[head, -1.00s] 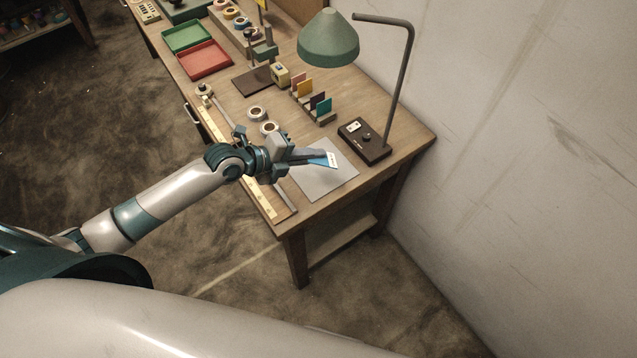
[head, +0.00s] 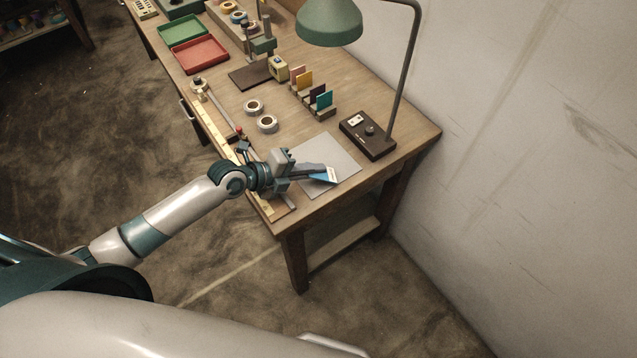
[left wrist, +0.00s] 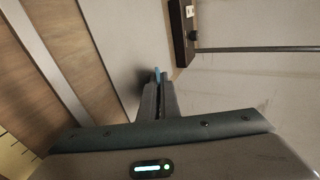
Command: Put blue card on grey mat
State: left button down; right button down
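The blue card (head: 325,176), with a white label, is held at the tips of my left gripper (head: 314,173). In the head view it overlaps the front part of the grey mat (head: 333,150); whether it touches the mat I cannot tell. In the left wrist view, the fingers (left wrist: 157,92) are close together with the card's blue edge (left wrist: 157,73) between their tips. The grey mat (left wrist: 120,45) lies beneath in that view. My right gripper is not in view.
A dark lamp base (head: 367,135) with a knob stands behind the mat. A rack of coloured cards (head: 313,97) and two tape rolls (head: 267,123) are farther along the table. A ruler (head: 213,121) runs along the table's left edge.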

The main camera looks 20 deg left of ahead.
pick_arm(q)
jog(key=shift+f, duration=0.25)
jog(key=c, duration=2.2)
grip_release()
jog(key=shift+s+r, duration=0.1)
jog(key=shift+p+v, duration=0.45)
jog(key=shift+v, duration=3.5)
jog(key=r+p, duration=0.1)
jog(key=r, duration=0.1)
jog(key=s+a+r+p, duration=0.1)
jog(key=r+p, duration=0.1)
jog(key=s+r+p, duration=0.1)
jog(key=r, duration=0.2)
jog(key=shift+a+r+p, duration=0.1)
jog(key=shift+a+p, duration=0.3)
